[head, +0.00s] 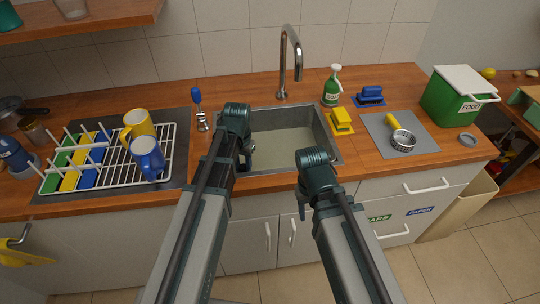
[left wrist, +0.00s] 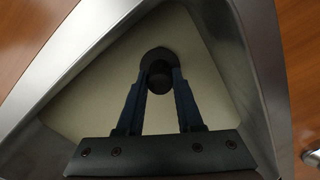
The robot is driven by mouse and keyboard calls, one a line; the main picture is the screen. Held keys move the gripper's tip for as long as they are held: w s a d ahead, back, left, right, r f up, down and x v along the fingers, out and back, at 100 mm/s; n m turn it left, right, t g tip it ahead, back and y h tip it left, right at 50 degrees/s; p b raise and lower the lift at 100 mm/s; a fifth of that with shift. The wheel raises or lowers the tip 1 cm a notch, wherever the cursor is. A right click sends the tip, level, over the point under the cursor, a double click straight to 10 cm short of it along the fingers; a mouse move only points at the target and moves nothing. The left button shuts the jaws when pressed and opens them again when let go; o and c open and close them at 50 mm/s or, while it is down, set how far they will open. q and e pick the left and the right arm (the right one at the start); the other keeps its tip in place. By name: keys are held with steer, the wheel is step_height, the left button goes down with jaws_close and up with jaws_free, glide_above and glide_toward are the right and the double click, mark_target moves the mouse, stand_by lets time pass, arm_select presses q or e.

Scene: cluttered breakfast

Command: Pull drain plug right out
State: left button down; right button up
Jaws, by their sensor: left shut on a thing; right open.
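The metal sink (head: 328,150) is set in the wooden counter, with a pale beige surface inside it. My left gripper (head: 247,158) reaches down into the left part of the sink. In the left wrist view, my left gripper (left wrist: 160,82) is shut on the dark knob of the round black drain plug (left wrist: 158,54). The beige surface surrounds the plug; I cannot tell whether the plug is seated or lifted. The plug is hidden by my arm in the head view. My right gripper (head: 302,207) is in front of the sink's right front edge, mostly hidden, and holds nothing visible.
A tall faucet (head: 297,62) stands behind the sink. A dish rack (head: 165,158) with mugs is on the left, with a blue-handled brush (head: 197,103) beside the sink.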

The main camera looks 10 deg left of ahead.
mark_target(243, 166)
arm_select(q)
steer(key=shift+r, duration=0.15)
steer(key=shift+r+p, duration=1.95)
steer(key=shift+p, duration=0.15)
